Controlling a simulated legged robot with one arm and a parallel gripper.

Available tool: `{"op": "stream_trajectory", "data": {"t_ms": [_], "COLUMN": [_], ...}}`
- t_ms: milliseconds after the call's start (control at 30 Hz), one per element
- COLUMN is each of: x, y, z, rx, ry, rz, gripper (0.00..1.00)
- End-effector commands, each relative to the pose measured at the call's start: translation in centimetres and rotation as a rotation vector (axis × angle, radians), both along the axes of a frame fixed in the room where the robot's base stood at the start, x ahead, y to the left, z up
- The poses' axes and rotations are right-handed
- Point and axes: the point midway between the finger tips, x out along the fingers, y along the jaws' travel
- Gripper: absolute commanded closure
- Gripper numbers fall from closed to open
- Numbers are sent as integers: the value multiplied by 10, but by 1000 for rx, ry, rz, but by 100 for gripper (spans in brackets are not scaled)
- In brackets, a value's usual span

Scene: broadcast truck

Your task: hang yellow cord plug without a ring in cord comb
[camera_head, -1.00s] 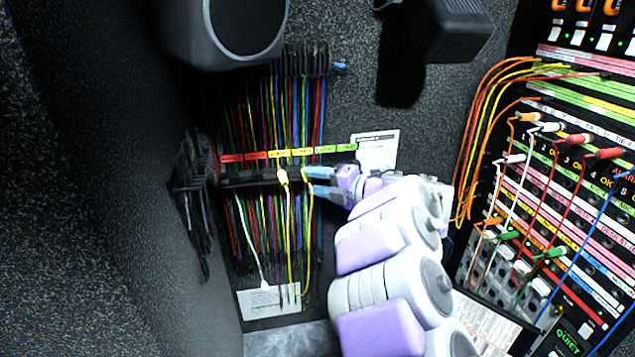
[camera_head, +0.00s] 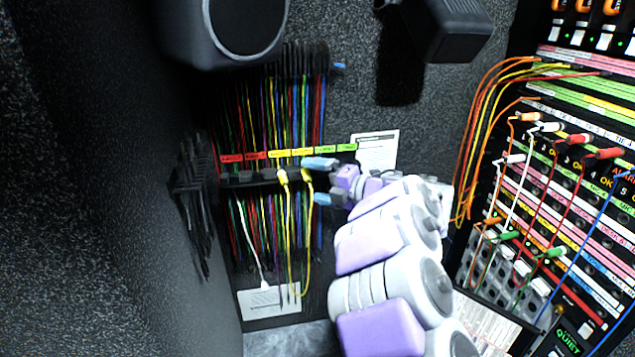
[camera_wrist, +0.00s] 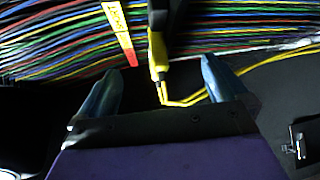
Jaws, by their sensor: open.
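Two yellow cord plugs hang side by side at the dark cord comb (camera_head: 243,178). The left plug (camera_head: 283,177) and the right plug (camera_head: 307,177) have yellow cords trailing down. My gripper (camera_head: 317,181) is open, its blue fingers spread just right of the right plug. In the wrist view a yellow plug (camera_wrist: 157,55) stands at the mouth between my open fingers (camera_wrist: 158,76), apart from both. Its upper end meets a dark part of the comb. Rings on the plugs are too small to make out in the head view.
Coloured labels (camera_head: 278,154) run along the comb, with many coloured cords behind. A white plug (camera_head: 264,284) hangs low. A patch panel (camera_head: 570,190) with plugged cords stands right. A speaker (camera_head: 225,30) juts out above. A paper sheet (camera_head: 375,150) is on the wall.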

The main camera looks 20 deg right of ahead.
Motion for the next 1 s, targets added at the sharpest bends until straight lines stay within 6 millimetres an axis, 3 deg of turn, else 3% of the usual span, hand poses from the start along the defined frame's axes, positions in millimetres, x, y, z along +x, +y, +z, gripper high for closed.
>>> {"op": "stream_trajectory", "data": {"t_ms": [1000], "x": [-20], "y": [4], "z": [0], "rx": [-1], "ry": [1], "rz": [1], "gripper": [0]}}
